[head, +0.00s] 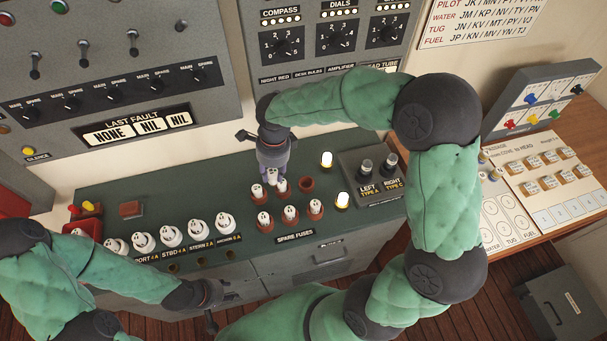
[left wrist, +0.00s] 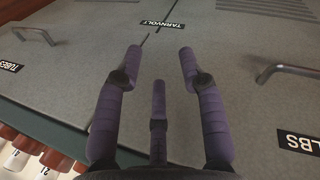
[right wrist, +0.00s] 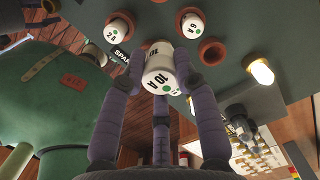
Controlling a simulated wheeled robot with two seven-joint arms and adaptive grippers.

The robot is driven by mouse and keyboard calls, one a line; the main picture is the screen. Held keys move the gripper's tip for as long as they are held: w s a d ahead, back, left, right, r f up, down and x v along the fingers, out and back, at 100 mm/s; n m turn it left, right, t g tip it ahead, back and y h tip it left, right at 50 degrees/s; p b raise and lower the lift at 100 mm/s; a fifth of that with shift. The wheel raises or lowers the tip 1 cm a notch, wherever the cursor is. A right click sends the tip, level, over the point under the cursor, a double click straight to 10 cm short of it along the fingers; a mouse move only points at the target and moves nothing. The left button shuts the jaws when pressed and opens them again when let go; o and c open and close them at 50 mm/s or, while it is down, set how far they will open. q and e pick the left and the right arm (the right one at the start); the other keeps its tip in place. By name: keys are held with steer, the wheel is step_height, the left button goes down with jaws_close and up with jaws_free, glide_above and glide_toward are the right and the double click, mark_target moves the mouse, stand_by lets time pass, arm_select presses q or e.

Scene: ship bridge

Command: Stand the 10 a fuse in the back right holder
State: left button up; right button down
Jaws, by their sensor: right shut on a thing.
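My right gripper (head: 272,180) is shut on a white 10 A fuse (right wrist: 160,72) with a green dot, at the back row of the spare fuse holders. The fuse is in or just above the middle holder; I cannot tell whether it is clear of it. The back right holder (head: 306,184) is a red-brown ring and stands empty; it also shows in the right wrist view (right wrist: 211,51). White fuses stand in the back left holder (head: 258,191) and the front row (head: 290,213). My left gripper (head: 222,292) is open and empty before the cabinet front.
Larger white fuses (head: 170,235) stand in a row at the left of the green panel. Two lit bulbs (head: 327,160) (head: 342,200) stand right of the holders. A grey box with two dark-topped posts (head: 370,180) lies further right. The upright console (head: 335,40) rises behind.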

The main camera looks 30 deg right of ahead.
steer(key=d+f, duration=0.2)
steer(key=d, duration=0.1)
steer(key=d+f, duration=0.3)
steer(key=d, duration=0.1)
steer(key=w+d+f, duration=0.1)
steer(key=d+f, duration=0.2)
steer(key=d, duration=0.1)
steer(key=shift+f, duration=0.2)
steer(key=f, duration=0.3)
steer(key=shift+d+f, duration=0.2)
steer(key=shift+f, duration=0.05)
steer(key=shift+f+b, duration=0.35)
steer(key=shift+b, duration=0.2)
steer(key=c, duration=1)
jaws_free()
steer(key=shift+r, duration=0.1)
steer(key=shift+o, duration=0.4)
steer(key=shift+r, duration=0.1)
